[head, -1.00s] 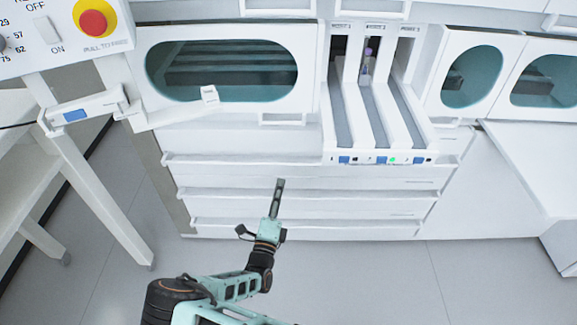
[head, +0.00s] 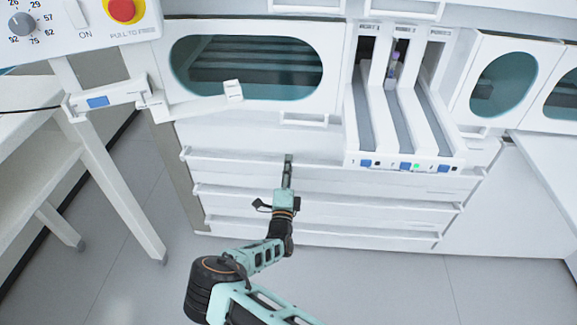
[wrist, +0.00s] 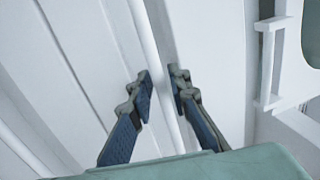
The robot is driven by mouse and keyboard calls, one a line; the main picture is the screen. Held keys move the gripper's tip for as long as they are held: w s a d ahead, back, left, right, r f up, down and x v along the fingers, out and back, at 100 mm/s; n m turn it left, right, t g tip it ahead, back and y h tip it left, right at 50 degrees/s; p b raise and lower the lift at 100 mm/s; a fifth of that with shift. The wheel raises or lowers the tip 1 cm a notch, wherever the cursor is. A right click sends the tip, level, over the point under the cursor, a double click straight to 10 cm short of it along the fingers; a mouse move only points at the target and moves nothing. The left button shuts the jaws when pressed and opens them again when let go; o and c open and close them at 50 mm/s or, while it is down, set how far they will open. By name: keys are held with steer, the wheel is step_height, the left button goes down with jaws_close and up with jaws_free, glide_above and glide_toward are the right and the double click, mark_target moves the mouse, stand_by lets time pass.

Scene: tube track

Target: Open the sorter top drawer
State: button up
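The sorter (head: 420,120) is a white cabinet with a stack of long white drawers below its windows. The top drawer (head: 235,172) looks closed, and its pale lip runs along its upper edge. My gripper (head: 288,158) reaches that lip, left of the sorter's slots. In the wrist view, my gripper (wrist: 162,82) is open, with one dark finger on each side of a long white lip (wrist: 148,45). A gap shows between the fingers; whether either finger touches the lip I cannot tell.
Two lower drawers (head: 320,203) lie under it. Three sloping slots (head: 405,115) with small lights jut out at the right, above the drawers. A white bracket arm (head: 195,103) sticks out at the left, below a control panel (head: 60,25). The floor (head: 400,290) in front is clear.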

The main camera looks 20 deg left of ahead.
steer(key=shift+w, duration=0.15)
steer(key=shift+c, duration=0.4)
jaws_close()
steer(key=shift+s, duration=0.25)
